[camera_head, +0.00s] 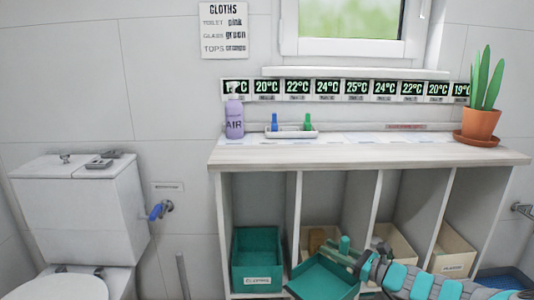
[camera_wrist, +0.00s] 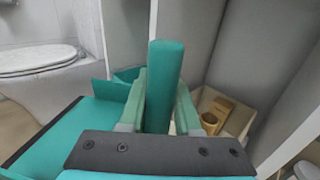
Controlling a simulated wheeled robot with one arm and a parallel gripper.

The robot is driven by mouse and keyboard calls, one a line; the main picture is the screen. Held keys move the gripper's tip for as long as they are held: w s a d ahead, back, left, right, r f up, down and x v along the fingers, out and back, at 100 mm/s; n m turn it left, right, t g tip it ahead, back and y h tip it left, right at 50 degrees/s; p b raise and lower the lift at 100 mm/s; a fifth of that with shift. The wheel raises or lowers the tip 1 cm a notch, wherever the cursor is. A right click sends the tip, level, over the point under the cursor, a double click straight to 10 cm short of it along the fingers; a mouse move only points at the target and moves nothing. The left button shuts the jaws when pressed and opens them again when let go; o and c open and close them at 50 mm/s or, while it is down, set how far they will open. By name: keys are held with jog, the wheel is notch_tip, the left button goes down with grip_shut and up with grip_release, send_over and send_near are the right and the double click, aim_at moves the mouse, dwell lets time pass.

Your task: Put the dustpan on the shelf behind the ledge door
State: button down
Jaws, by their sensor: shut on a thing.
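The teal dustpan (camera_head: 320,280) is in front of the open compartments under the ledge (camera_head: 360,154), at the bottom of the head view. Its handle stands up between the fingers of my gripper (camera_head: 343,256). In the wrist view my gripper (camera_wrist: 162,108) is shut on the upright dustpan handle (camera_wrist: 166,75), one finger on each side. The pan (camera_wrist: 50,130), with a dark edge, spreads to the left there. The compartments show open fronts, and I can make out no door. My arm and the pan hide part of the lower middle compartments.
A teal bin (camera_head: 257,273) fills the left compartment. Beige boxes stand in others, one (camera_head: 453,249) at the right. A purple air bottle (camera_head: 234,120), a small tray (camera_head: 291,134) and a potted plant (camera_head: 480,124) are on the ledge. A toilet (camera_head: 80,210) stands at left.

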aim_at(314, 262)
jog(key=shift+n+g+y, duration=0.6)
jog(key=shift+n+g, duration=0.1)
jog(key=a+f, duration=0.1)
jog(key=f, duration=0.1)
jog(key=a+f, duration=0.1)
jog(key=f, duration=0.1)
jog(key=a+f, duration=0.1)
jog(key=f, duration=0.1)
jog(key=shift+w+a+f, duration=0.15)
jog(key=shift+w+a, duration=0.15)
jog(key=shift+a, duration=0.1)
jog(key=shift+d+r, duration=0.1)
jog(key=shift+r, duration=0.25)
jog(key=shift+f, duration=0.2)
dwell(0.8)
dwell(0.5)
